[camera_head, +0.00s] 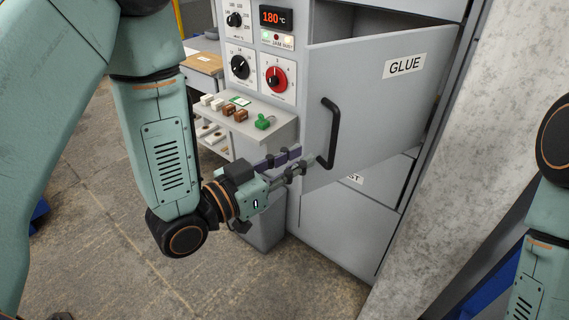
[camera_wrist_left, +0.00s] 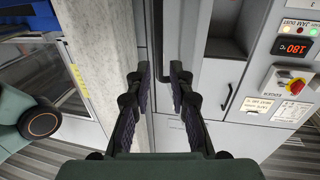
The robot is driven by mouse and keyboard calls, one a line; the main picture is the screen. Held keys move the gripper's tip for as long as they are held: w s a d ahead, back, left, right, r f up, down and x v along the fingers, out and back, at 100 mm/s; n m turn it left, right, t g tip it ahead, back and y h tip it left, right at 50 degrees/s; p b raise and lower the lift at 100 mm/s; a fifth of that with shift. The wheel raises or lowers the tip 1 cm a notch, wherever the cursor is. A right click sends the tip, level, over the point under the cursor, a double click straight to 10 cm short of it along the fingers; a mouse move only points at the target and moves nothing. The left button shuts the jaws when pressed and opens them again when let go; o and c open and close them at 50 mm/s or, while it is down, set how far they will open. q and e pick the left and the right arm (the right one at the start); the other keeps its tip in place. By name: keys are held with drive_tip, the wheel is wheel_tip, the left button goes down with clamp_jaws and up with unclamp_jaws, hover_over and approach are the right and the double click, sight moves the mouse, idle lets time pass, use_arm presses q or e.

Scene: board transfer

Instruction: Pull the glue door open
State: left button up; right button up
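The glue door (camera_head: 375,105) is a grey panel labelled GLUE on the machine's front. It stands partly open, with a compartment showing above its slanted top edge. Its black bar handle (camera_head: 331,130) is near the door's left edge. My left gripper (camera_head: 301,161) is open at the handle's lower end. In the left wrist view, a dark bar that looks like the handle (camera_wrist_left: 159,35) lies in line with the gap between the fingers (camera_wrist_left: 161,72). Contact is unclear. My right arm shows at the right edge; its gripper is out of view.
The control panel with knobs and a 180 °C display (camera_head: 276,17) is left of the door. A shelf (camera_head: 275,132) with small blocks and a green item sits below it. A concrete pillar (camera_head: 490,130) stands close on the right. Open floor (camera_head: 110,270) lies at lower left.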

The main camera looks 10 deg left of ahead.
use_arm(q)
drive_tip(key=v, duration=0.2)
drive_tip(key=shift+s+a, duration=0.2)
drive_tip(key=shift+s, duration=0.05)
drive_tip(key=shift+w+d, duration=0.1)
drive_tip(key=shift+w, duration=0.05)
drive_tip(key=shift+c, duration=0.2)
